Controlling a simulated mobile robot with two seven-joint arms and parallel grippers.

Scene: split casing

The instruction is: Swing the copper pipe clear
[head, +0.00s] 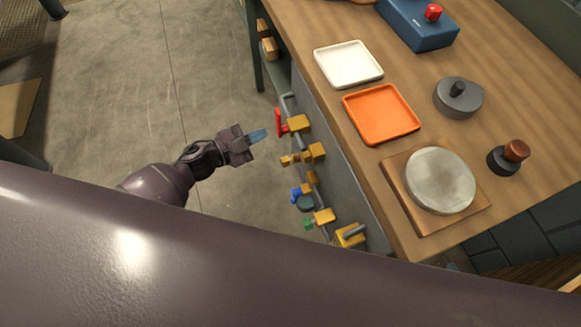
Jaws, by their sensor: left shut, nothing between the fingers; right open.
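My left gripper (258,135) is shut and empty, with pale blue fingertips pointing right toward the panel on the bench's side. It is a short gap left of the red lever (279,123), over the floor. Fittings run down this panel: a yellow block (299,124) by the red lever, an orange-brown fitting (290,160) with a yellow block, a blue handle (296,194), and a green-handled yellow fitting (322,217). I cannot tell which part is the copper pipe. My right gripper is not clearly visible.
The wooden bench (400,60) holds a white tray (348,63), an orange tray (380,113), a grey disc on a board (440,180), and a blue box (417,22). My dark arm link covers the bottom of the view. The floor (130,60) left of the panel is clear.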

